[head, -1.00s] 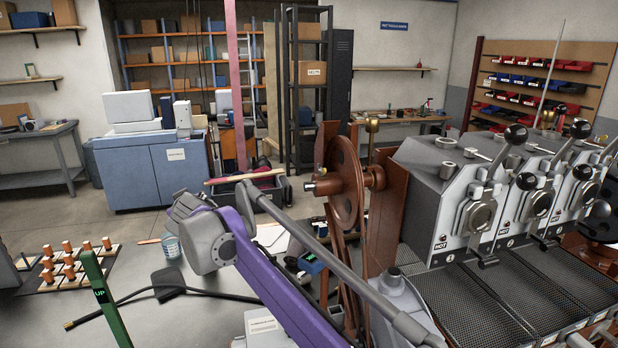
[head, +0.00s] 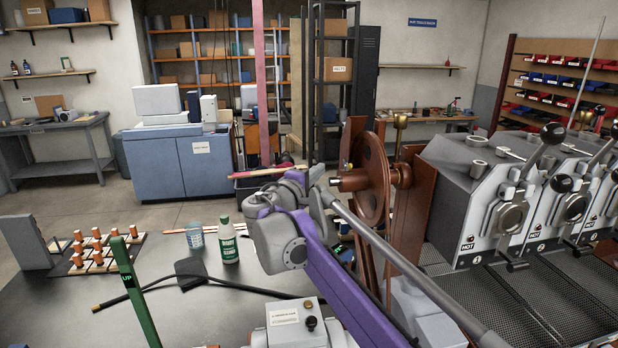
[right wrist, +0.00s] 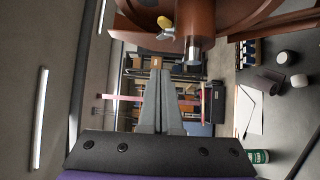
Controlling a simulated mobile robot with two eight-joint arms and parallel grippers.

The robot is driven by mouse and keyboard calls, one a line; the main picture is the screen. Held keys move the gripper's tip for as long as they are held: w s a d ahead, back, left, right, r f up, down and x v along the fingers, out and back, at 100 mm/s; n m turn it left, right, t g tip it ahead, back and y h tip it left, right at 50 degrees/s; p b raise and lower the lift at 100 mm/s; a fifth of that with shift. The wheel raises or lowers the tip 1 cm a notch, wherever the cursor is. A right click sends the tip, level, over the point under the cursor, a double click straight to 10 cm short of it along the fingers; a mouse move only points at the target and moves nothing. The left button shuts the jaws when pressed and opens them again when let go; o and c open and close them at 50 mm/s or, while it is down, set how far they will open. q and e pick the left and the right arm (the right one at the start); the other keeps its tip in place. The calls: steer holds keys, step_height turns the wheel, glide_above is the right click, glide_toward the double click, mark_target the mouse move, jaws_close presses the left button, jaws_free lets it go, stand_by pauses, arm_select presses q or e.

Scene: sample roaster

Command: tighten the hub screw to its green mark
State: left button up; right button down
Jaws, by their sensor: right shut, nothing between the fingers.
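The brown wheel (head: 369,180) stands upright on its brown frame beside the roaster. Its hub (head: 350,184) points left in the head view. In the right wrist view a bright metal shaft end, likely the hub screw (right wrist: 194,54), sticks out below the brown wheel (right wrist: 225,18). A brass-yellow wing piece (right wrist: 165,22) is beside it. I cannot make out a green mark. My right gripper (head: 318,196) is just left of and slightly below the hub. Its grey fingers (right wrist: 161,78) are together and empty, apart from the shaft end. My left gripper is not in view.
The roaster (head: 490,175) with levers fills the right side.

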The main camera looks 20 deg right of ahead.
mark_target(336, 180)
steer(key=d, duration=0.5)
steer(key=shift+w+d, duration=0.25)
steer(key=shift+w, duration=0.15)
